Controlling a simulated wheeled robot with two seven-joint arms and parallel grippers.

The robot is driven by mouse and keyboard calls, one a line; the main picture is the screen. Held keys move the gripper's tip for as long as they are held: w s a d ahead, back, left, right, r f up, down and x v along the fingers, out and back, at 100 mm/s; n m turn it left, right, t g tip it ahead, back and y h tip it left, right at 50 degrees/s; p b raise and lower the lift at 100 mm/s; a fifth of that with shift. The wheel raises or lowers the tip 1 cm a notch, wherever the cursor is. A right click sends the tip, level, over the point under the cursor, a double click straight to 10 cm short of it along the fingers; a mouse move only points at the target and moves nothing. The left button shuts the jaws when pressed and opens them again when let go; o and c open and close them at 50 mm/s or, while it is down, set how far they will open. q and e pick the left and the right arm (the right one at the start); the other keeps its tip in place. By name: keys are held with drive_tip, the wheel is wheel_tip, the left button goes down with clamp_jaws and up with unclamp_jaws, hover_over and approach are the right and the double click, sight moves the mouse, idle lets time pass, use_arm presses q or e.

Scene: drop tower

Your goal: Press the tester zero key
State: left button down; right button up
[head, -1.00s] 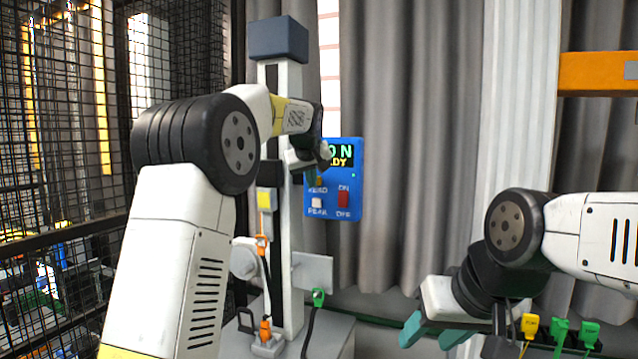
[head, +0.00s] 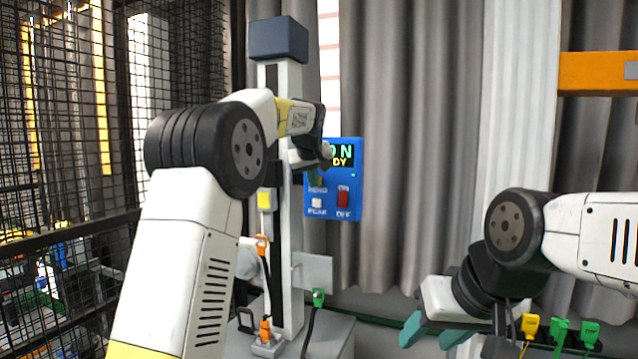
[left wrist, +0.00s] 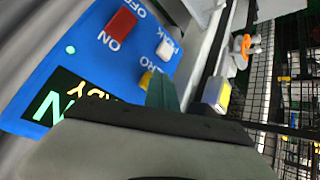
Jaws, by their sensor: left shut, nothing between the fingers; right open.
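The blue tester box (head: 350,205) hangs beside the tower column and carries a lit display, a red ON/OFF switch (head: 343,199) and a white PEAK key (head: 316,203). The yellow zero key (head: 320,181) is partly hidden by my left gripper (head: 316,176), which is shut and empty in front of the box. In the left wrist view the zero key (left wrist: 146,79) shows right beside the teal fingertips (left wrist: 161,92); whether they touch it is not clear. My right gripper (head: 433,334) is open and empty at the lower right, away from the tester.
The tower column (head: 291,240) stands just left of the box, with a dark block (head: 278,39) on top. A grey plate (head: 312,270) and cables with orange and green connectors are below. Yellow and green tags (head: 560,330) stand at lower right. A mesh fence is at left.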

use_arm(q)
drive_tip(key=shift+w+d, duration=0.1)
drive_tip(key=shift+w, duration=0.2)
drive_tip(key=shift+s, duration=0.1)
idle(0.4)
drive_tip(key=shift+s+a, duration=0.3)
drive_tip(key=shift+s, duration=0.5)
drive_tip(key=shift+s+a, duration=0.25)
drive_tip(key=shift+s, duration=0.55)
drive_tip(key=shift+s+a, duration=0.3)
drive_tip(key=shift+s, duration=0.45)
drive_tip(key=shift+s+a, duration=0.25)
drive_tip(key=shift+s, duration=0.55)
